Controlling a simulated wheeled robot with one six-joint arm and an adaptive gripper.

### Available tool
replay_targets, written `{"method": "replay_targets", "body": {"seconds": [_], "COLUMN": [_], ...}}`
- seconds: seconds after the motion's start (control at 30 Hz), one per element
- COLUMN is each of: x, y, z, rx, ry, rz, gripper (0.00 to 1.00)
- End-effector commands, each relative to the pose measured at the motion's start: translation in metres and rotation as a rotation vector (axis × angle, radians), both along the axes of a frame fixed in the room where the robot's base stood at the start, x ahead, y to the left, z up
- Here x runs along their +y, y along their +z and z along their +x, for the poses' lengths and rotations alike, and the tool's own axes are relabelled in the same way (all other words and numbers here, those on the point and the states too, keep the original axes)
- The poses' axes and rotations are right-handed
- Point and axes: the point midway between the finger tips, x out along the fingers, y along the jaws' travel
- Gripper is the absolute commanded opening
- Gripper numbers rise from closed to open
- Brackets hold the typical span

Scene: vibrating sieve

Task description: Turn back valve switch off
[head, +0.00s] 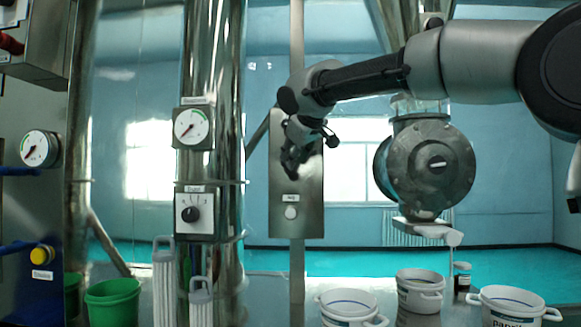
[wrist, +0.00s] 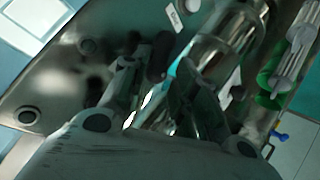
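A steel panel (head: 283,222) on a thin post carries a round white button (head: 291,212) under a small label. The panel fills the left and middle of the wrist view (wrist: 45,82). My gripper (head: 297,160) is in front of the upper part of this panel and hides some of it. In the wrist view its two fingers (wrist: 160,95) stand apart with nothing clearly held between them. A dark knob-like shape (wrist: 160,55) shows just beyond the fingertips; it may be the switch, and I cannot tell whether it touches them. No readable label names the valve switch.
A round steel valve housing (head: 430,165) hangs right of the panel. A steel column (head: 212,60) on the left carries a gauge (head: 191,127) and a black dial (head: 191,214). White tubs (head: 420,290) and a green bucket (head: 112,302) stand below.

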Motion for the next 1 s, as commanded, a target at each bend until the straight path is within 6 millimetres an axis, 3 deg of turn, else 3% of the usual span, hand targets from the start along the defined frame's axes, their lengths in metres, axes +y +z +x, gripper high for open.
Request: {"method": "replay_targets", "body": {"seconds": [0.2,0.43,0.9,1.0], "x": [-0.01,-0.015,-0.015,-0.014], "y": [0.022,0.029,0.027,0.003], "z": [-0.033,-0.044,-0.044,-0.048], "rx": [-0.001,0.001,0.004,0.055], "ry": [0.001,0.0,0.002,0.008], "rz": [-0.001,-0.002,-0.01,-0.026], "gripper": [0.29,0.29,0.29,0.29]}}
